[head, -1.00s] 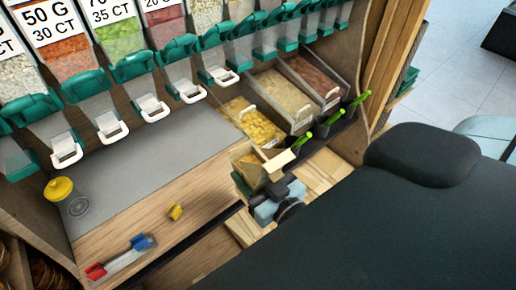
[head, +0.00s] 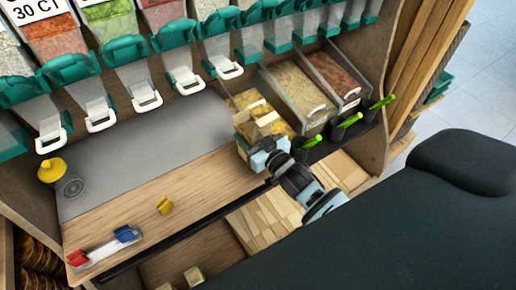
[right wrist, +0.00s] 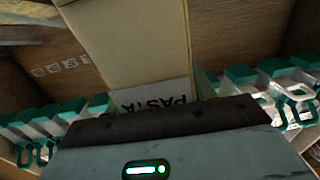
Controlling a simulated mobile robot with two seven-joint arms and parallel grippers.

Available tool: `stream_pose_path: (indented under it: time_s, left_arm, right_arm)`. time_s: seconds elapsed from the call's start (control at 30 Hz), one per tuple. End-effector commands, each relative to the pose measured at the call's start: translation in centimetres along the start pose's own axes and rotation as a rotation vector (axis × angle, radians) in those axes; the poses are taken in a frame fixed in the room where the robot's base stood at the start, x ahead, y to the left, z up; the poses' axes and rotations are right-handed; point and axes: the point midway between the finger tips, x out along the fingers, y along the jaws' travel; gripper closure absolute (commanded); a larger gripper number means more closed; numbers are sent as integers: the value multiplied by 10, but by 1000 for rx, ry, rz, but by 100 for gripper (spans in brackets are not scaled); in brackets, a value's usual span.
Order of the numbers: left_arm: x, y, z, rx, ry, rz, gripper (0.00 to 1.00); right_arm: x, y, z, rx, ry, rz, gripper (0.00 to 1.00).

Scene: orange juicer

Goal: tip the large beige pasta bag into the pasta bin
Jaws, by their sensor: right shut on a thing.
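The large beige pasta bag (head: 243,126) is held at the front of the pasta bin, hiding part of it. In the right wrist view, the bag (right wrist: 140,40) fills the upper middle, with an upside-down PASTA label. My right gripper (head: 266,147) is shut on the bag. The pasta bin (head: 277,123) is the leftmost of three open bins and holds yellow pasta. I cannot tell whether the bag's mouth is over the bin or whether the bag touches it. My left gripper is not in view.
Two other open bins (head: 311,104) stand to the right. Green-handled scoops (head: 350,121) sit along their front. Dispensers with teal lids (head: 124,61) line the back. A yellow-topped jar (head: 51,169), yellow clip (head: 164,205) and blue clip (head: 124,233) are at left. The grey mat (head: 150,140) is mostly clear.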

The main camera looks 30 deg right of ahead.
Motion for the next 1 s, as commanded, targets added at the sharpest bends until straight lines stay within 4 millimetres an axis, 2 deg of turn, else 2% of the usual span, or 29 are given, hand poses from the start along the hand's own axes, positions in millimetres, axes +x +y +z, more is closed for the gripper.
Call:
stream_pose_path:
  time_s: [0.03,0.2,0.4,0.6,1.0]
  left_arm:
    - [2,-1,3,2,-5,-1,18]
    - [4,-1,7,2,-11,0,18]
    - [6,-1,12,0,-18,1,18]
    - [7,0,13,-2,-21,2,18]
    - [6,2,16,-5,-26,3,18]
  right_arm:
    - [16,12,4,-4,3,5,75]
    - [54,47,10,1,7,29,75]
    - [84,82,10,11,15,62,75]
    - [98,100,8,19,23,82,75]
    - [99,106,7,50,24,84,75]
